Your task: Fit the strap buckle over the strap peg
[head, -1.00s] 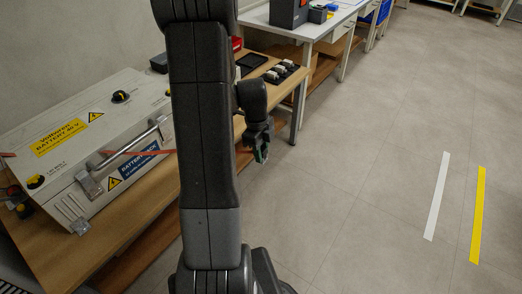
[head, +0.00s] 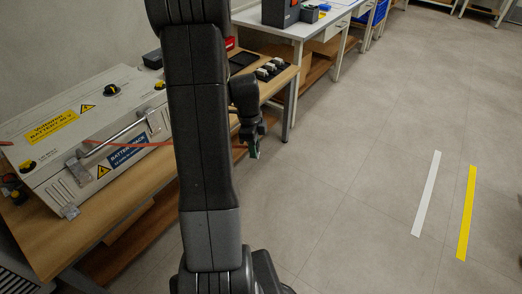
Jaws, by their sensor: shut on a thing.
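My gripper (head: 254,151) hangs off the right of the bench, over the floor. It is small and dark in the head view, with a greenish patch at its fingers. It is shut on the end of an orange-red strap (head: 239,147), which passes left behind my arm towards the battery box. The buckle is too small to tell apart at the jaws. The white battery box (head: 62,107) sits on the wooden bench at left, with a metal handle (head: 118,139) along its front. I cannot pick out the strap peg; my arm hides the box's right end.
Wooden bench (head: 120,212) carries the box. A white table (head: 250,17) stands farther back. The grey floor at right is open, with white and yellow stripes (head: 467,213).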

